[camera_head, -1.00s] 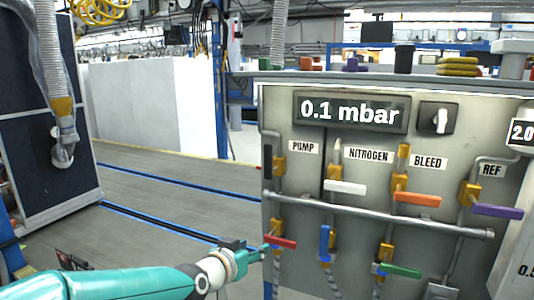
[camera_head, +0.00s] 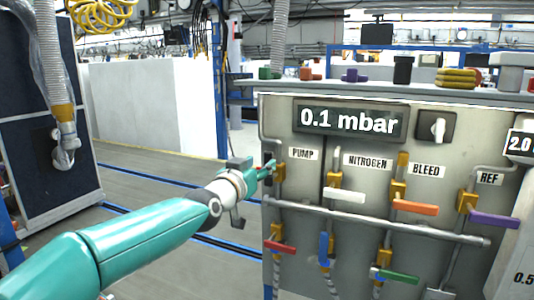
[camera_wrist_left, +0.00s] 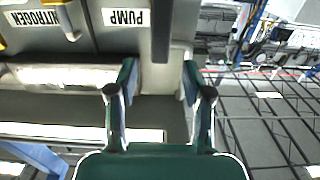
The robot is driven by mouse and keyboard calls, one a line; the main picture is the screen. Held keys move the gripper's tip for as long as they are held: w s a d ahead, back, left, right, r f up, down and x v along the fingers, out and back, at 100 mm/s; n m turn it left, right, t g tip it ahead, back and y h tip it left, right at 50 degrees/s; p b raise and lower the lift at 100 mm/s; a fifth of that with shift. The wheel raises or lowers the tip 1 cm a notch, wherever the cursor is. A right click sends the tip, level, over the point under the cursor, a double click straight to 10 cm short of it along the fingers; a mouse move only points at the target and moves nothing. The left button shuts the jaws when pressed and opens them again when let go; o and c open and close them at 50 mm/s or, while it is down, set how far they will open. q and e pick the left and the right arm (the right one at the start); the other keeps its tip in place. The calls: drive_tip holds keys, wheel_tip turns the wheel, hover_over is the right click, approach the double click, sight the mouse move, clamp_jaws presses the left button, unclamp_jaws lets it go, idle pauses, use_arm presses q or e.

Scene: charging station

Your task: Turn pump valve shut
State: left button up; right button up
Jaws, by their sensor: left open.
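The PUMP label (camera_wrist_left: 126,18) appears upside down there. My right gripper is out of view.
A grey pipe (camera_head: 380,222) crosses the panel (camera_head: 330,135) below the upper valves. Close by are a white handle (camera_head: 344,195), a red handle (camera_head: 279,247) and a blue handle (camera_head: 324,247). The display (camera_head: 350,121) reads 0.1 mbar. Open floor (camera_head: 140,195) lies left of the panel.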

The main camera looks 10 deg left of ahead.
sight(267, 159)
use_arm(q)
drive_tip(key=w+p, duration=0.1)
drive_tip(key=w, duration=0.2)
drive_tip(key=w+d, duration=0.1)
drive_tip(key=w, duration=0.2)
drive_tip(key=shift+w+d+p, duration=0.1)
drive_tip(key=shift+w+p, duration=0.05)
drive_tip(key=shift+p, duration=0.25)
